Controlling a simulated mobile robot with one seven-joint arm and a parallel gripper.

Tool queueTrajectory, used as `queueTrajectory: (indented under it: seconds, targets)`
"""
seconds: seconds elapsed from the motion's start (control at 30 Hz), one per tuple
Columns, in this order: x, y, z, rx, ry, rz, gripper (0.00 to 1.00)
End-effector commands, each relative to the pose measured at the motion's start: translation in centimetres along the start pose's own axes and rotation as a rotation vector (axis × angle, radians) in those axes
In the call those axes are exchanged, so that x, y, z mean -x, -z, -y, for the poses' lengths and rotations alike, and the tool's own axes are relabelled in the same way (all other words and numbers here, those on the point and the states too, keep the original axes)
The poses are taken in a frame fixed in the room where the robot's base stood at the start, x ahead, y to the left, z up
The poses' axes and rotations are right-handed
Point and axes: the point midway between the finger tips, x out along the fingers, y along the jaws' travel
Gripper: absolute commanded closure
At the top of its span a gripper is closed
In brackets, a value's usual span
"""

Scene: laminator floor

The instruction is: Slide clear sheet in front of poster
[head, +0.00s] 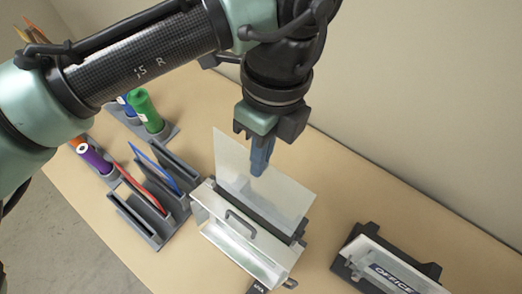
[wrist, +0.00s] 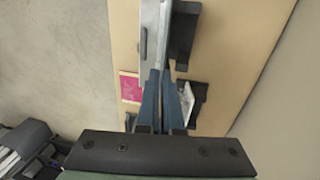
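The clear sheet (head: 255,180) is a pale, see-through rectangle standing tilted in the head view, with its lower edge at a metal stand (head: 232,222) with a dark handle. My gripper (head: 258,168) points down at the sheet's upper part. In the wrist view my gripper's fingers (wrist: 164,80) close together on the sheet's thin edge (wrist: 162,35). Whether the sheet's lower edge is inside the stand's slot is unclear. No poster is plainly visible; a pink printed patch (wrist: 130,87) beside the stand may be part of one.
A dark holder (head: 350,262) with an OFFICE sign (head: 392,275) stands at right. A grey rack (head: 145,222) with red and blue sheets is at left, near green (head: 146,112) and purple (head: 95,158) rolls. A wall closes the back.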

Motion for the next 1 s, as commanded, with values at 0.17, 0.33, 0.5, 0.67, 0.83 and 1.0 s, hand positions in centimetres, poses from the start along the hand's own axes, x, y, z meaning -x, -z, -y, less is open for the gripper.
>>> queueTrajectory:
  seconds: [0.17,0.33,0.5,0.67,0.83,1.0]
  targets:
    - [0.0,0.0,0.0,0.0,0.0,0.0,1.0]
    - [-0.2,0.0,0.0,0.0,0.0,0.0,1.0]
    - [-0.7,0.0,0.0,0.0,0.0,0.0,1.0]
    - [-1.2,0.0,0.0,0.0,-0.001,0.0,1.0]
    - [-1.7,0.0,0.0,0.0,-0.001,0.0,1.0]
    - [-2.2,0.0,0.0,0.0,0.0,0.0,1.0]
